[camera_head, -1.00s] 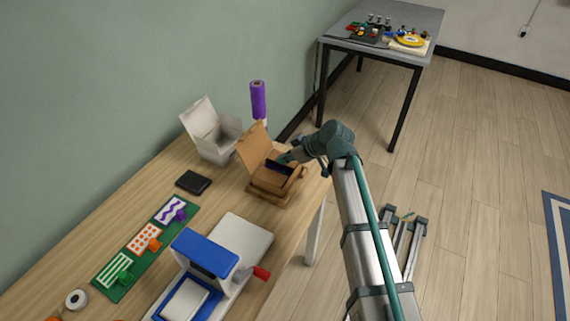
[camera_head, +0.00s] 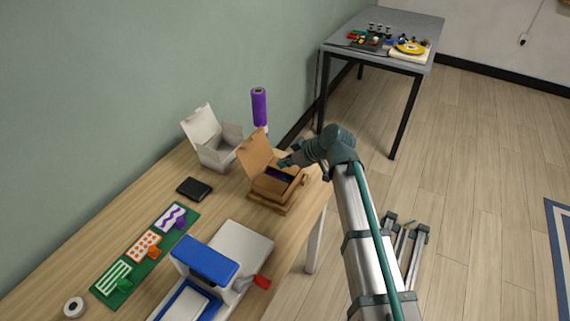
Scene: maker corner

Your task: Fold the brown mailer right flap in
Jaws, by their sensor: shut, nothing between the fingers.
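The brown mailer (camera_head: 268,187) sits near the table's right edge. Its lid (camera_head: 257,152) stands open and tilts back to the left. A dark, purplish item (camera_head: 279,174) shows inside. Brown cardboard stands up at the mailer's right side, but it is too small to tell how far the right flap is folded. My gripper (camera_head: 285,161) is shut and empty. It is at the mailer's far right, just above the opening beside the lid. I cannot tell whether it touches the cardboard.
A white open box (camera_head: 215,152) and a purple roll (camera_head: 259,105) stand behind the mailer. A black wallet-like item (camera_head: 194,188), a green board (camera_head: 130,270) with patterned cards, and a blue-and-white press (camera_head: 205,258) are nearer. Bare wood lies left of the mailer.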

